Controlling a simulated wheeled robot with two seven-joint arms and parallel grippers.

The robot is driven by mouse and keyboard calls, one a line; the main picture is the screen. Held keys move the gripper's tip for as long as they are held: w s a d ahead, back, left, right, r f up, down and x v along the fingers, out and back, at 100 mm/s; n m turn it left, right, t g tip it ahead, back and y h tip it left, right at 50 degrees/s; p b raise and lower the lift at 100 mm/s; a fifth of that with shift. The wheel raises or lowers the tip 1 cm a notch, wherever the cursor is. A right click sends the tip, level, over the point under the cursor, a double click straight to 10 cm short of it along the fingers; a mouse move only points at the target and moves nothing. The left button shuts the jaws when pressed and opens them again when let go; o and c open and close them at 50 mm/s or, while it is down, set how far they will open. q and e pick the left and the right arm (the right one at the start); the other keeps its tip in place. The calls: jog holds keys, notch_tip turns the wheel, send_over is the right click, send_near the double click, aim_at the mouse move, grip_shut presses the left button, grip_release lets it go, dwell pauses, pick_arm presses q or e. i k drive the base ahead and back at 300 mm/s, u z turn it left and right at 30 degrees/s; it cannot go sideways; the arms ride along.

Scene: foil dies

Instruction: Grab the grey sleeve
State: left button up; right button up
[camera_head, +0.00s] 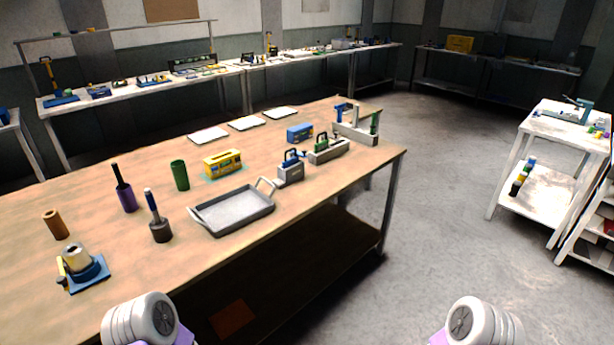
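A dark grey-brown cylinder (160,233), the closest match to a grey sleeve, stands upright on the wooden table. A blue-handled tool (152,204) rises from its top; whether it sits inside is hard to tell. To its left stands a purple cylinder (127,199) with a black handle rising from it. A green cylinder (180,175) stands behind it, and a brown one (55,224) stands at the far left. Only white and purple parts of my two arms show at the bottom edge, well apart from the cylinder. Neither gripper is in view.
A grey handled tray (234,211) lies right of the cylinder. A blue-based fixture (88,276) stands at the front left. A yellow box (222,163) and grey blocks with blue and green handles (292,171) stand farther back. The table front between fixture and tray is clear.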

aim_at(287, 175)
jog(key=z, duration=1.3)
jog(key=i, duration=1.3)
jog(key=u, duration=1.7)
